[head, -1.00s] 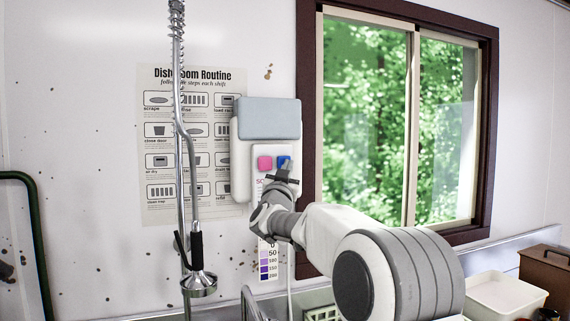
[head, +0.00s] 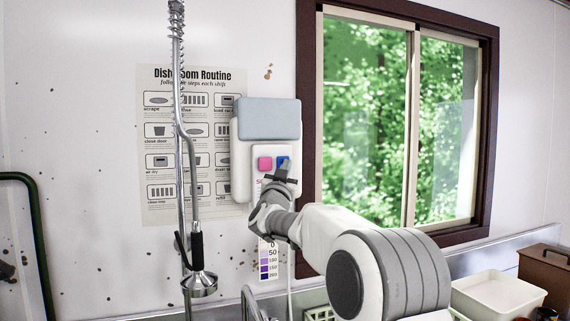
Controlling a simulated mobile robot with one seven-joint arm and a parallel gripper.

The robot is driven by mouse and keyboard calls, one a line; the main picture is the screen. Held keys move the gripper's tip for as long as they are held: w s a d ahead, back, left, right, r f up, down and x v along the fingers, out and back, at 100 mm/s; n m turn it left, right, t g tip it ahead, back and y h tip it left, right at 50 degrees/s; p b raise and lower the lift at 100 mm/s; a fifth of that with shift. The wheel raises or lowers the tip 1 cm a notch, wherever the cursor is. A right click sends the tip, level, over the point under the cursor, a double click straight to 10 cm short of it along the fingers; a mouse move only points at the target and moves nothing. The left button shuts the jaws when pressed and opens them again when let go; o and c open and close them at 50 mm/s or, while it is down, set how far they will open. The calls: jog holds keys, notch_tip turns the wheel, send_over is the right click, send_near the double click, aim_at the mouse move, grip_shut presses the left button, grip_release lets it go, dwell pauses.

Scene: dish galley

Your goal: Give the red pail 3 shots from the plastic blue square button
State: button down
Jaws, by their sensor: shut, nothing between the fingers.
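I cannot tell whether the tips touch the button. The red pail is not in view.
A spray hose with a black handle (head: 197,246) hangs left of the dispenser in front of a routine poster (head: 158,210). A window (head: 412,130) is to the right. A white bin (head: 497,297) and a brown box (head: 540,268) stand at lower right.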

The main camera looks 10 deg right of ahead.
jog(key=shift+s+f, duration=0.1)
jog(key=shift+s, duration=0.05)
jog(key=shift+s+d+b, duration=0.25)
jog(key=shift+s+b, duration=0.7)
jog(key=shift+b, duration=0.1)
jog(key=s+b, duration=0.1)
jog(key=s, duration=0.1)
jog(key=s+d+b, duration=0.1)
jog(key=s+b, duration=0.1)
jog(key=s, duration=0.1)
jog(key=shift+b, duration=0.3)
jog(key=shift+a, duration=0.1)
dwell(0.4)
